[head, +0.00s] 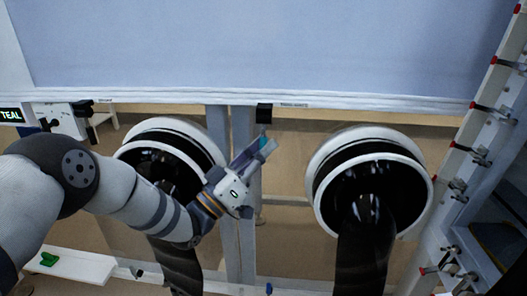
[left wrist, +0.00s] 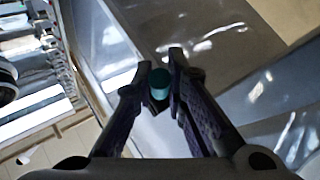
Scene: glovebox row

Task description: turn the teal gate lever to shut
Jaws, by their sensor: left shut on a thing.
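The teal gate lever shows as a small teal end (left wrist: 160,83) between the fingertips in the left wrist view. In the head view a bit of teal (head: 264,143) shows at the tips of my left gripper (head: 258,150). My left gripper (left wrist: 160,88) is shut on it, one finger on each side. The fingers hide most of the lever, so its angle is hard to tell. My left arm crosses in front of the left glove port. My right gripper is not in view.
Two round glove ports with dark sleeves, left (head: 136,137) and right (head: 424,172), flank a grey upright. A black block (head: 264,113) sits above the gripper. A "TEAL" sign (head: 11,115) is at far left. A green object (head: 48,259) lies on a white ledge. A rail with fittings stands right.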

